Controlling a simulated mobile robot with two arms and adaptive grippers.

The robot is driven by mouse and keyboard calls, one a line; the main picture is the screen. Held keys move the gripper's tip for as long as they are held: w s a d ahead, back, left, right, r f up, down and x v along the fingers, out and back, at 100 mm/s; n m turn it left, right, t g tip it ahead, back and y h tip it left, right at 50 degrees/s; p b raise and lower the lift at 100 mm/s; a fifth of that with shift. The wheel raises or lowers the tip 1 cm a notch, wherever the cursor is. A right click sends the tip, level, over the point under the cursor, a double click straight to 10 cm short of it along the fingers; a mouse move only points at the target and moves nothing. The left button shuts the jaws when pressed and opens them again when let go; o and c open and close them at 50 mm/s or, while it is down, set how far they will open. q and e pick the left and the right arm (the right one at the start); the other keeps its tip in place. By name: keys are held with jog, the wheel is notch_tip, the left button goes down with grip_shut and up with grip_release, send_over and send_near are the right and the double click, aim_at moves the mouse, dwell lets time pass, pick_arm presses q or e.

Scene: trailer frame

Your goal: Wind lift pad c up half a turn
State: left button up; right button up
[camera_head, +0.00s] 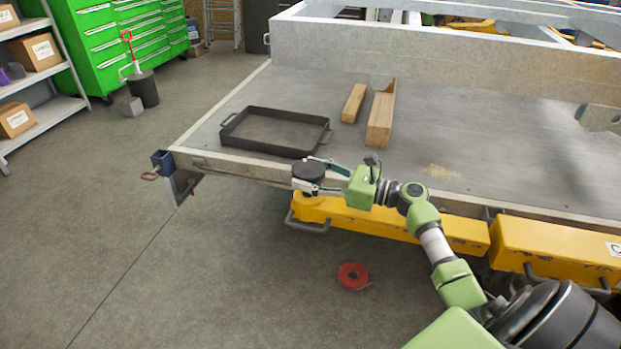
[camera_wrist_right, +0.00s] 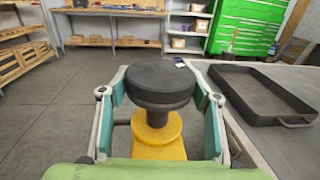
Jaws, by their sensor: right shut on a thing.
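A round black lift pad (camera_head: 308,171) tops a yellow lift arm (camera_head: 345,215) near the front edge of the bench-like trailer frame. It also shows in the right wrist view (camera_wrist_right: 160,85), on a yellow screw post (camera_wrist_right: 157,132). I cannot read a letter on the pad. My right gripper (camera_head: 318,177) has its two fingers on either side of the pad and is shut on it. In the right wrist view the fingers (camera_wrist_right: 160,100) flank the pad left and right. My left gripper is not in view.
A black tray (camera_head: 228,131) and wooden blocks (camera_head: 381,118) lie on the grey deck (camera_head: 470,150) beside the pad. A second yellow arm (camera_head: 550,252) is at right. A blue clamp (camera_head: 162,160) hangs at the deck corner. A red strap roll (camera_head: 352,276) lies on the floor.

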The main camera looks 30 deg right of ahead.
jog(key=shift+a+f, duration=0.1)
jog(key=shift+f, duration=0.1)
jog(key=o, duration=1.1)
jog(key=shift+c, duration=0.2)
jog(key=shift+o, duration=0.3)
jog(key=shift+w, duration=0.1)
jog(key=v, duration=1.2)
